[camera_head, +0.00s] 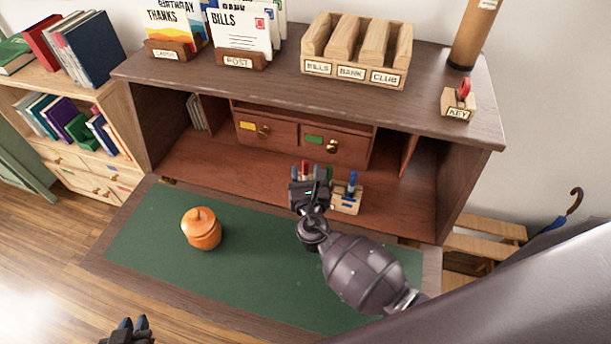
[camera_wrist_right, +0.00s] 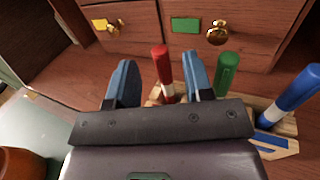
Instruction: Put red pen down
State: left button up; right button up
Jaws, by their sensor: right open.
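The red pen (camera_wrist_right: 162,65) stands roughly upright, slightly tilted, between the two fingers of my right gripper (camera_wrist_right: 158,82) in the right wrist view. The fingers are open, with gaps beside the pen. Its lower end is hidden behind the gripper body, near the wood of the pen holder (camera_wrist_right: 290,127). In the head view the red pen (camera_head: 305,168) shows just above my right gripper (camera_head: 312,180), which partly hides the pen holder (camera_head: 345,205). A green pen (camera_wrist_right: 228,72) and a blue pen (camera_wrist_right: 290,98) stand right of it. My left gripper (camera_head: 131,323) is low at the left, away from the desk items.
An orange lidded jar (camera_head: 202,232) stands on the green desk mat (camera_head: 260,275). Drawers (camera_head: 335,145) with round knobs stand close behind the pens. The upper shelf (camera_head: 270,85) overhangs them. Mat space around the jar is free.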

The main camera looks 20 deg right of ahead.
jog(key=w, duration=0.2)
jog(key=w+d, duration=0.1)
jog(key=w, duration=0.1)
jog(key=shift+w+f, duration=0.15)
jog(key=shift+w, duration=0.25)
grip_shut()
